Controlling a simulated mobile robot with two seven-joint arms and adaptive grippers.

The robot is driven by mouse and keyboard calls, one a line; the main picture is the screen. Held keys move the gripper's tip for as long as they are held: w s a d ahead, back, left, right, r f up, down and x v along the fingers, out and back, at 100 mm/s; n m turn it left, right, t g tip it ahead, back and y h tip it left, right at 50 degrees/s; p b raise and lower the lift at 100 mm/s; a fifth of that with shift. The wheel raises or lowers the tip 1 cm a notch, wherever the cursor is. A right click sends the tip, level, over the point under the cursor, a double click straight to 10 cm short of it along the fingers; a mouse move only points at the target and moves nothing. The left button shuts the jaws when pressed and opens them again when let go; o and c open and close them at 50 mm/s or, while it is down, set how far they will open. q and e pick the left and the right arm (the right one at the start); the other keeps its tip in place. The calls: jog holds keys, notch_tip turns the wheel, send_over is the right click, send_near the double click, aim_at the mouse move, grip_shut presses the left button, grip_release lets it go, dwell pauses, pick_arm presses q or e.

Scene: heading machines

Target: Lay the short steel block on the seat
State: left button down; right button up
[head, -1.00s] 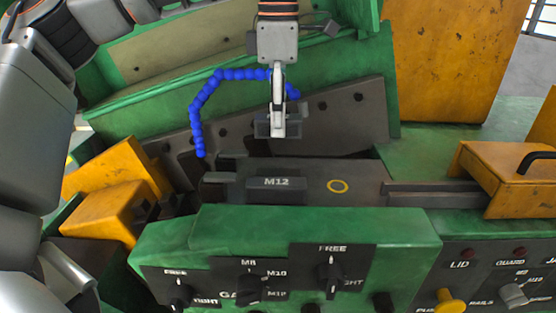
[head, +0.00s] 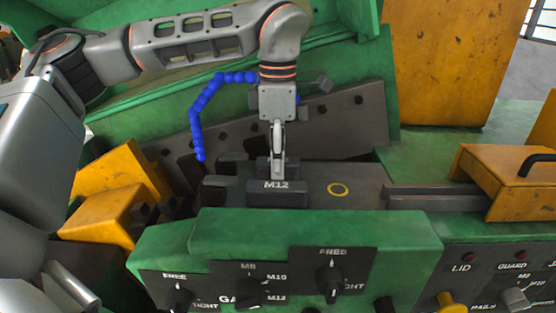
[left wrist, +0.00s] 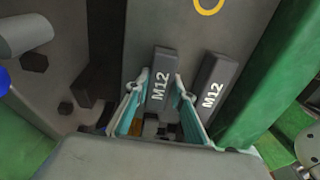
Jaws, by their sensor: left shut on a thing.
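My left gripper (head: 278,174) points down over the dark grey bed of the machine. It is shut on a grey steel block (left wrist: 160,80) marked M12, which lies between its fingertips in the left wrist view (left wrist: 153,95). In the head view the held block (head: 262,167) is partly hidden by the fingers and is low, just behind another M12 block (head: 277,192). That second block also shows in the left wrist view (left wrist: 213,85), beside the held one with a gap. I cannot tell whether the held block touches the bed, or which part is the seat. My right gripper is not in view.
The bed (head: 360,180) carries a yellow ring (head: 339,190) to the right. A blue jointed hose (head: 196,120) stands left of the gripper. A green housing with knobs (head: 300,232) runs along the front. A yellow handled cover (head: 505,180) stands at the right.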

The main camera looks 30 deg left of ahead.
pick_arm(q)
jog(key=c, duration=1.7)
grip_release()
jog(key=shift+f, duration=0.15)
notch_tip(320, 180, up, 12)
jog(key=shift+r+p, duration=0.2)
jog(key=shift+p, duration=0.15)
